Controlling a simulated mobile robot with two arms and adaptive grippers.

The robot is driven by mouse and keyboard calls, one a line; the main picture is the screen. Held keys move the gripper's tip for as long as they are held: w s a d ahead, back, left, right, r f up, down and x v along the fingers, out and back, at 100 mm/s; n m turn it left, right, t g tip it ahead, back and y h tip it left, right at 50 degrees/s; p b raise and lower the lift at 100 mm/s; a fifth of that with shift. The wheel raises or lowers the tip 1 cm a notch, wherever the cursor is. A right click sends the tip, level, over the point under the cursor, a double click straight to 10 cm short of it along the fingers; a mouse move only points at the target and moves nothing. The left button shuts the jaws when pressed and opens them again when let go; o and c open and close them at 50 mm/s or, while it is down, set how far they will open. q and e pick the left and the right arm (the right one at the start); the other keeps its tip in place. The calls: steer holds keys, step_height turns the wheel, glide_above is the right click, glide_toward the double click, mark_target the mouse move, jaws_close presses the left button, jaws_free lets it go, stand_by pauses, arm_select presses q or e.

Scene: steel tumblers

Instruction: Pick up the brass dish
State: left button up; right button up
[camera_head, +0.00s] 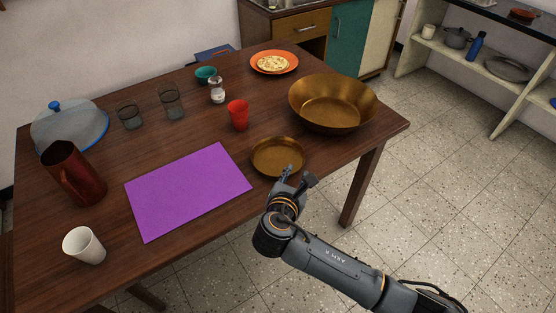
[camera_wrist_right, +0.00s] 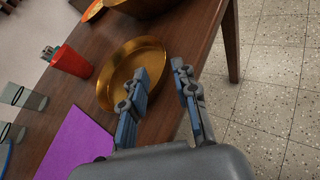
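The brass dish (camera_head: 277,152) is a small, shallow, round golden dish lying flat near the right front edge of the table. It also shows in the right wrist view (camera_wrist_right: 118,76), where one finger covers part of its right side. My right gripper (camera_head: 298,176) is at the dish's near side, by the table edge. In the wrist view its two fingers (camera_wrist_right: 160,70) are apart, and the dish's right rim shows in the gap between them. I cannot tell whether a finger touches the rim. My left gripper is not in view.
A large golden bowl (camera_head: 333,104) stands behind the dish to the right. A red cup (camera_head: 238,115) stands behind it to the left. A purple mat (camera_head: 188,190) lies left of the dish. The wooden table (camera_head: 225,245) ends just in front of the dish, with open floor beyond.

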mark_target(301, 165)
steer(key=x, duration=0.7)
steer(key=shift+w+d+f, duration=0.1)
steer(key=shift+d+f, duration=0.05)
steer(key=shift+d, duration=0.05)
jaws_close()
